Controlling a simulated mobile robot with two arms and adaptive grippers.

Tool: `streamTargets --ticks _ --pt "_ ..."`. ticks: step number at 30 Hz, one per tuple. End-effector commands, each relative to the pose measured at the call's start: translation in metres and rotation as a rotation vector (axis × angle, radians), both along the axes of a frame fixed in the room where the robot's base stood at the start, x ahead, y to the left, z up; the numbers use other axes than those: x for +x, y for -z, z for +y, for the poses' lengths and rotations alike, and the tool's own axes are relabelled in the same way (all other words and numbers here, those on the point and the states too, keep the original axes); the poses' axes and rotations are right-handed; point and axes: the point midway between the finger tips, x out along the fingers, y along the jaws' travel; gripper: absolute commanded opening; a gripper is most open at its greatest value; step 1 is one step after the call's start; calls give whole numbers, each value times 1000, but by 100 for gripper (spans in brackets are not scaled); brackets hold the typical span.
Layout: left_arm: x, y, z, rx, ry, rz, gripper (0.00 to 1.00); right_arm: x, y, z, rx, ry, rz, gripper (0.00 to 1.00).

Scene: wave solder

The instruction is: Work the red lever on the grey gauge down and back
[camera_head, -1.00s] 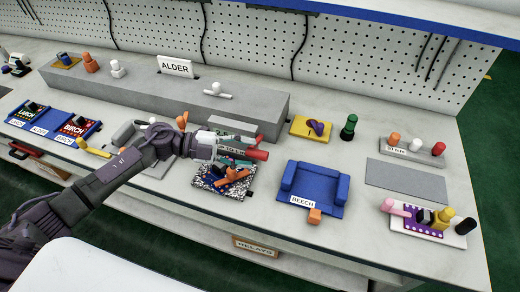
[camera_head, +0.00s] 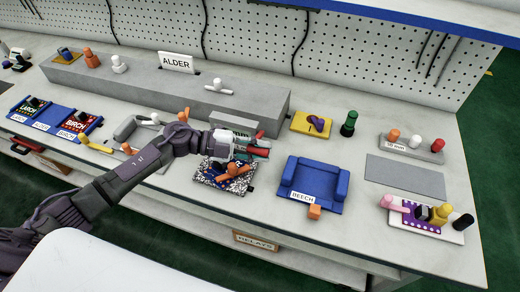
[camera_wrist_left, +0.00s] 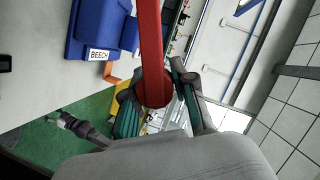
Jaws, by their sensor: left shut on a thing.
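The grey gauge (camera_head: 234,122) stands on the bench in front of the long grey block, partly hidden by my left gripper. Its red lever crosses the left wrist view as a long red bar (camera_wrist_left: 150,45) with a rounded end between my fingers. My left gripper (camera_head: 254,150) is shut on the lever, with its teal fingers on both sides in the left wrist view (camera_wrist_left: 157,88). A dark arm, seemingly my right one (camera_wrist_left: 72,125), shows small over the green floor in that view. Its finger state is too small to tell.
A speckled board (camera_head: 222,182) with orange parts lies just below my left gripper. A blue BEECH cradle (camera_head: 290,182) stands to its right. A yellow plate (camera_head: 300,122) and green peg (camera_head: 348,124) stand behind. The grey mat (camera_head: 405,177) is bare.

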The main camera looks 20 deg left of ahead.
Motion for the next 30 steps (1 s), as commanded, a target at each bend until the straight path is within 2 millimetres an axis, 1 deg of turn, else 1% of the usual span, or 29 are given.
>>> streamTargets --ticks 5,8,15,18,22,30 --pt "0 0 0 0 0 0 0 1 0 -1 -1 -1 0 59" --pt "1 -3 0 1 0 10 0 1 -5 -3 -3 -2 -1 59" --pt "7 -21 0 6 1 139 0 1 -39 -7 -8 -3 -2 59" --pt "10 -23 0 7 0 194 0 1 -48 -8 -9 -3 -2 59" --pt "12 -22 0 9 -1 229 0 1 -51 -9 -10 -3 -1 59" --pt "12 -21 0 7 -2 233 0 1 -49 -9 -11 -2 -1 59"
